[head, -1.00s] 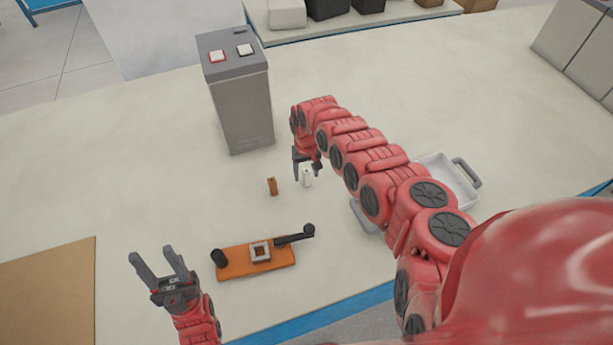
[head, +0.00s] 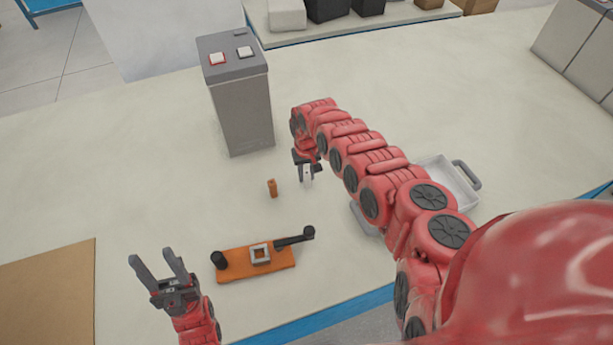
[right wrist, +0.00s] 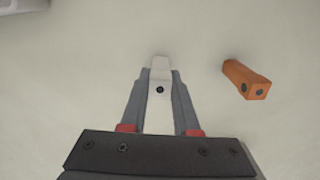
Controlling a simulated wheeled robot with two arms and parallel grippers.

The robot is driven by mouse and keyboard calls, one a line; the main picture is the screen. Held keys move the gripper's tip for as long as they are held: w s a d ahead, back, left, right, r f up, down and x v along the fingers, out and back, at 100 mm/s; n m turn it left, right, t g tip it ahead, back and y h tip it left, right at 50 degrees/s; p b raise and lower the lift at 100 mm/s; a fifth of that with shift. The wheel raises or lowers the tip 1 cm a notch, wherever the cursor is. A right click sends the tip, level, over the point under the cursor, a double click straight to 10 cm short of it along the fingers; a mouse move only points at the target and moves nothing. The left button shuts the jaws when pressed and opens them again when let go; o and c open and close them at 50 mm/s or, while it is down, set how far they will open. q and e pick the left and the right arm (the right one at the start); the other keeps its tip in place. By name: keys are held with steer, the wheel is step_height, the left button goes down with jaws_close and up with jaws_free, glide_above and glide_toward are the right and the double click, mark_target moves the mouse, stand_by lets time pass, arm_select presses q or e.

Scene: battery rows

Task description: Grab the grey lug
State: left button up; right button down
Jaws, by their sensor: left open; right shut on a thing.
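The grey lug (head: 308,177) is a small light grey, nearly white upright piece on the table. In the right wrist view the grey lug (right wrist: 160,84) sits between the two fingers and shows a dark hole. My right gripper (head: 307,172) is shut on it, and the fingers (right wrist: 159,100) touch its sides. In the head view the fingers partly cover the lug. I cannot tell whether it is clear of the table. My left gripper (head: 157,262) is open and empty at the lower left, above the table.
An orange lug (head: 272,188) stands just left of the grey one, also in the right wrist view (right wrist: 246,80). An orange base (head: 232,266) with a square frame and dark lever lies nearer. A tall grey battery box (head: 243,115) stands behind. A white tray (head: 433,168) is partly behind my right arm.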

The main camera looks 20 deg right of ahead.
mark_target(308, 175)
steer(key=shift+r, duration=0.1)
steer(key=shift+w+r, duration=0.1)
steer(key=shift+r, duration=0.45)
steer(key=r, duration=0.1)
steer(key=s+r+b, duration=0.1)
steer(key=shift+r, duration=0.3)
steer(key=s+d+r+p, duration=0.1)
steer(key=s+d+p, duration=0.1)
steer(key=s+p, duration=1)
steer(key=s, duration=0.3)
